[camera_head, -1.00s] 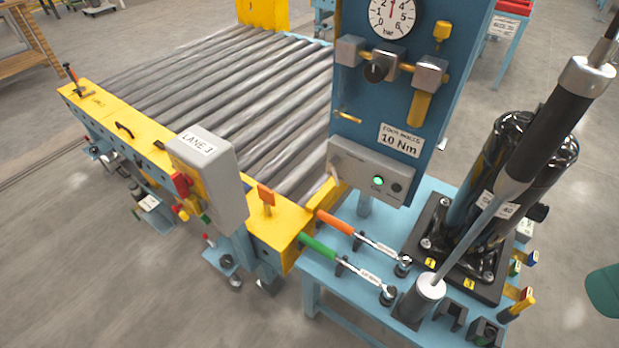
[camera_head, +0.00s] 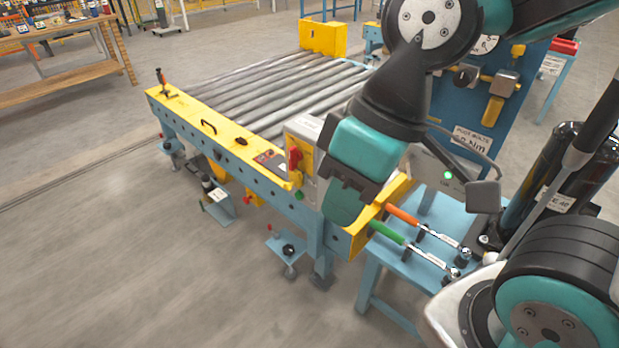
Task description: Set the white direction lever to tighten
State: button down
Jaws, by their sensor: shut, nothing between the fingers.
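The grey control box (camera_head: 428,174), with its lit green lamp (camera_head: 447,175), is partly covered by my arm. I cannot make out the white direction lever; the box's left end, where a pale lever-like part showed earlier, is behind my arm. My gripper (camera_head: 347,195), at the dark and teal lower end of my arm, hangs in front of the lane's near corner, left of the box. It is shut with nothing held; its fingertips are hard to make out. A green-handled wrench (camera_head: 388,232) and an orange-handled wrench (camera_head: 404,215) lie below the box.
The blue panel (camera_head: 545,85) rises behind my arm. The blue bench (camera_head: 392,274) holds the wrenches and black cylinders (camera_head: 570,150). The roller conveyor (camera_head: 250,105), with a yellow edge and a red-knobbed switch box (camera_head: 300,150), lies left. The floor at front left is clear.

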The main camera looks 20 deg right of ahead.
aim_at(410, 156)
jog(key=u, duration=0.9)
jog(key=i, duration=3.55)
jog(key=z, duration=3.15)
